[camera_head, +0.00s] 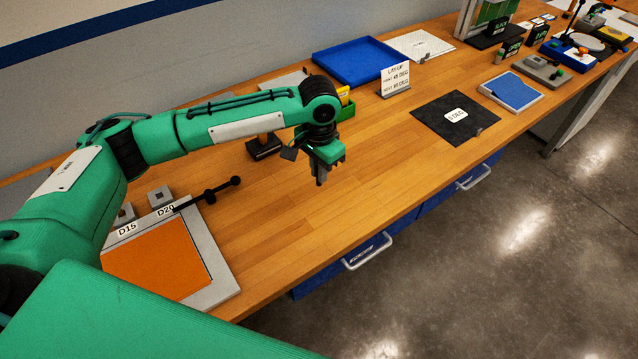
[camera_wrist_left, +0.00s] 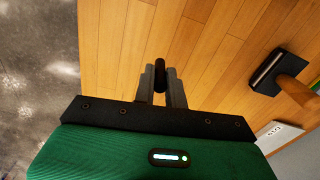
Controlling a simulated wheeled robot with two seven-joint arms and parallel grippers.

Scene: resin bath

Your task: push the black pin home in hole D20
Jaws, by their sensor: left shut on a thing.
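My left gripper (camera_head: 321,178) hangs above the wooden bench, to the right of the drilled fixture and apart from it. In the left wrist view its fingers (camera_wrist_left: 161,86) are shut on the black pin (camera_wrist_left: 160,70), whose dark rounded end shows between the fingertips. In the head view the pin cannot be told from the fingers. The D20 label (camera_head: 166,210) is on the grey plate at left, with a small grey block (camera_head: 160,197) having a dark square hole behind it. The D15 label (camera_head: 127,229) is to its left. My right gripper is out of view.
An orange sheet (camera_head: 158,262) lies on the grey plate (camera_head: 222,285). A black rod with knobs (camera_head: 206,194) extends over the plate's far right corner. A dark block with a wooden handle (camera_head: 264,147) stands behind the gripper. A black mat (camera_head: 440,128) lies right; bench between is clear.

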